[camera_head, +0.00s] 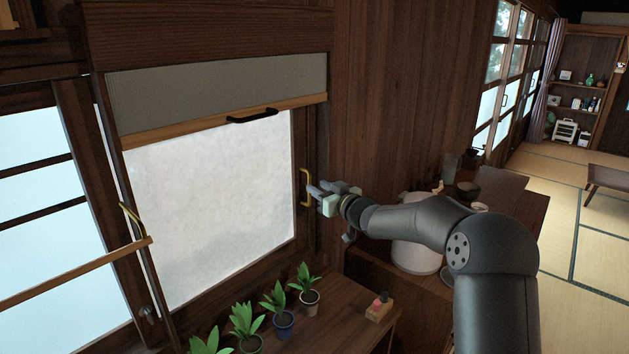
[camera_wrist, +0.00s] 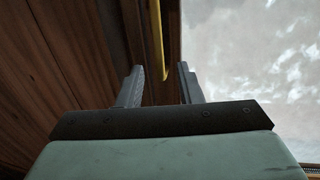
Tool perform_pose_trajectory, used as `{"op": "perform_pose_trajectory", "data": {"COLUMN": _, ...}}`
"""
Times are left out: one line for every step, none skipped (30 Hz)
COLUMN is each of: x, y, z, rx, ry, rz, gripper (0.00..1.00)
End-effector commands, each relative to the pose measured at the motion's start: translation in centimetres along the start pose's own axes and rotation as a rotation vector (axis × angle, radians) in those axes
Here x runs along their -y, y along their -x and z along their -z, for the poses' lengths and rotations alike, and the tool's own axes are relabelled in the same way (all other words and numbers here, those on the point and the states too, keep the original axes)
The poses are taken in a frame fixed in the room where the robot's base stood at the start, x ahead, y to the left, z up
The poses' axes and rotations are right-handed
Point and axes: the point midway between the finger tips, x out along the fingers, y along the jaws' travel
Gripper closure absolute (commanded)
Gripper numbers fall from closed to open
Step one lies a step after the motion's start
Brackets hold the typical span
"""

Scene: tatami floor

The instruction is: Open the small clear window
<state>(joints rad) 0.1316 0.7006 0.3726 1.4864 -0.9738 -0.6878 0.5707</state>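The small window (camera_head: 215,200) in the head view has a pale, cloudy pane in a dark wooden frame, and it looks closed. A brass handle (camera_head: 306,187) stands upright on its right frame; in the wrist view the brass bar (camera_wrist: 158,42) runs down from the top edge. My gripper (camera_head: 318,193) is at this handle, to its right in the head view. In the wrist view my two fingers (camera_wrist: 160,85) are apart, with the bar's lower end between and beyond them. Nothing is gripped, and I cannot tell whether a finger touches the handle.
A half-lowered grey blind (camera_head: 215,90) with a black pull (camera_head: 252,116) covers the window's top. Several potted plants (camera_head: 283,322) stand on a wooden table (camera_head: 335,315) below. A white pot (camera_head: 416,247) sits on a cabinet beneath my arm. Another brass handle (camera_head: 131,219) is at left.

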Motion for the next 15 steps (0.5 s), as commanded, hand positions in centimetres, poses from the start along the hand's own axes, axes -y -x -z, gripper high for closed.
{"op": "perform_pose_trajectory", "data": {"x": 0.0, "y": -0.8, "z": 0.2, "rx": 0.001, "ry": -0.001, "rz": 0.000, "gripper": 0.67}}
{"op": "perform_pose_trajectory", "data": {"x": 0.0, "y": -1.3, "z": 0.1, "rx": 0.000, "ry": -0.001, "rz": 0.001, "gripper": 0.67}}
{"op": "perform_pose_trajectory", "data": {"x": 0.0, "y": -1.7, "z": 0.2, "rx": 0.000, "ry": 0.000, "rz": 0.001, "gripper": 0.67}}
{"op": "perform_pose_trajectory", "data": {"x": 0.0, "y": -2.0, "z": 0.1, "rx": 0.000, "ry": 0.000, "rz": 0.001, "gripper": 0.67}}
{"op": "perform_pose_trajectory", "data": {"x": 0.0, "y": -2.3, "z": 0.1, "rx": 0.000, "ry": 0.000, "rz": 0.000, "gripper": 0.67}}
{"op": "perform_pose_trajectory", "data": {"x": 0.0, "y": -2.5, "z": 0.1, "rx": 0.001, "ry": 0.000, "rz": 0.000, "gripper": 0.67}}
{"op": "perform_pose_trajectory", "data": {"x": 0.0, "y": -2.7, "z": 0.1, "rx": 0.001, "ry": 0.000, "rz": -0.001, "gripper": 0.67}}
{"op": "perform_pose_trajectory", "data": {"x": 0.0, "y": -2.9, "z": 0.1, "rx": 0.000, "ry": 0.000, "rz": -0.001, "gripper": 0.67}}
{"op": "perform_pose_trajectory", "data": {"x": 0.0, "y": -3.0, "z": 0.1, "rx": 0.000, "ry": 0.001, "rz": -0.001, "gripper": 0.67}}
{"op": "perform_pose_trajectory", "data": {"x": 0.0, "y": -3.0, "z": 0.0, "rx": 0.001, "ry": 0.000, "rz": -0.001, "gripper": 0.67}}
{"op": "perform_pose_trajectory", "data": {"x": 0.0, "y": -3.1, "z": 0.0, "rx": 0.001, "ry": 0.000, "rz": -0.001, "gripper": 0.67}}
{"op": "perform_pose_trajectory", "data": {"x": 0.0, "y": -3.1, "z": 0.0, "rx": 0.001, "ry": 0.000, "rz": -0.001, "gripper": 0.67}}
{"op": "perform_pose_trajectory", "data": {"x": 0.0, "y": -3.1, "z": 0.0, "rx": 0.001, "ry": 0.000, "rz": -0.001, "gripper": 0.67}}
{"op": "perform_pose_trajectory", "data": {"x": 0.0, "y": -3.1, "z": -0.1, "rx": 0.001, "ry": 0.000, "rz": -0.001, "gripper": 0.67}}
{"op": "perform_pose_trajectory", "data": {"x": 0.0, "y": -3.1, "z": -0.1, "rx": 0.001, "ry": 0.000, "rz": -0.001, "gripper": 0.67}}
